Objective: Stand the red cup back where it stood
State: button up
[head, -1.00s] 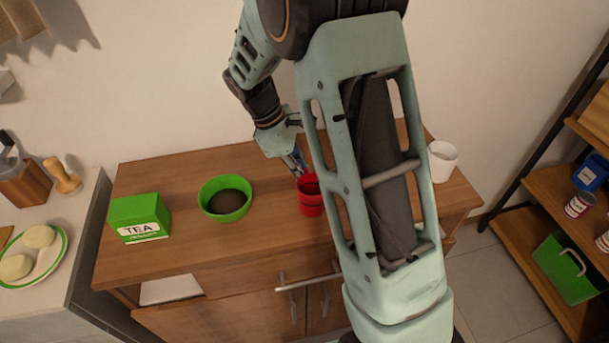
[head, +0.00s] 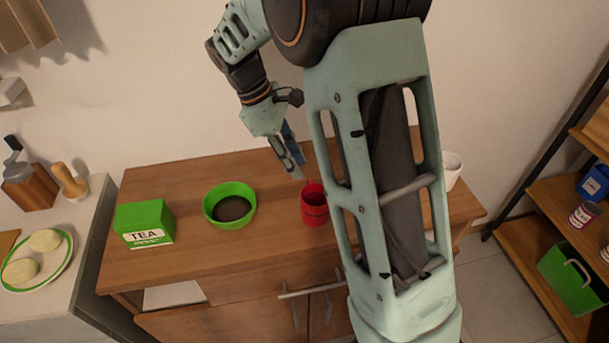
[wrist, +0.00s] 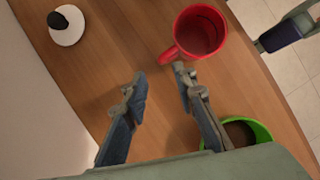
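The red cup (head: 314,206) stands upright on the wooden cabinet top, right of the green bowl in the head view. In the wrist view the red cup (wrist: 200,32) shows its open mouth, with its handle pointing toward my fingers. My gripper (head: 297,172) is above and just left of the cup in the head view. In the wrist view my gripper (wrist: 160,80) is open, with a clear gap between its fingers and nothing held. The right finger's tip is close to the cup's handle in the picture; I cannot tell whether they touch.
A green bowl (head: 217,191) with dark contents and a green tea box (head: 143,222) stand left on the cabinet (head: 190,255). A white cup (head: 452,168) is at the right, partly behind my arm. A white round item with a black knob (wrist: 64,25) shows in the wrist view.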

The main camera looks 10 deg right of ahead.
jog(key=v, duration=0.4)
jog(key=shift+r, duration=0.1)
dwell(0.3)
